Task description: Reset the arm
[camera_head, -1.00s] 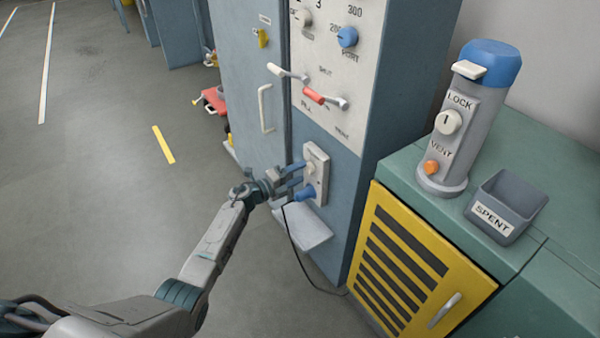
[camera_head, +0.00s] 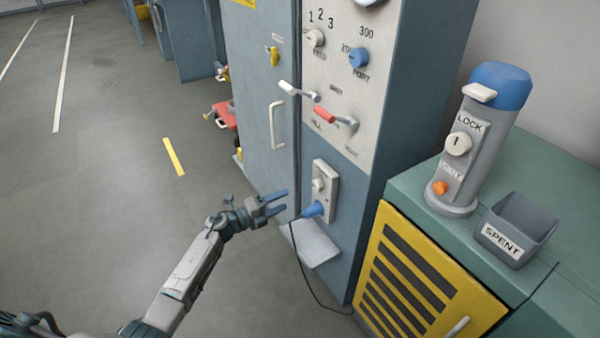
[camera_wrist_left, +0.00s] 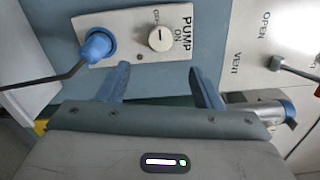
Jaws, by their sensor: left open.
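My left gripper (camera_head: 277,203) is open and empty, with blue fingers apart, in front of the blue-grey cabinet in the head view. It stands just left of a small pump panel (camera_head: 332,188) and does not touch it. The panel carries a white knob (camera_head: 318,184) and a blue plug (camera_head: 313,209) with a dark cable. In the left wrist view the fingers (camera_wrist_left: 162,85) point toward the panel (camera_wrist_left: 133,22), marked PUMP ON, with its knob (camera_wrist_left: 161,38) and blue plug (camera_wrist_left: 97,46). My right gripper is not in view.
A small grey shelf (camera_head: 318,246) juts out below the panel. The cabinet door handle (camera_head: 276,124) and red lever (camera_head: 338,117) are above. A green counter with a canister (camera_head: 468,150) and SPENT bin (camera_head: 514,228) stands right. Floor at left is open.

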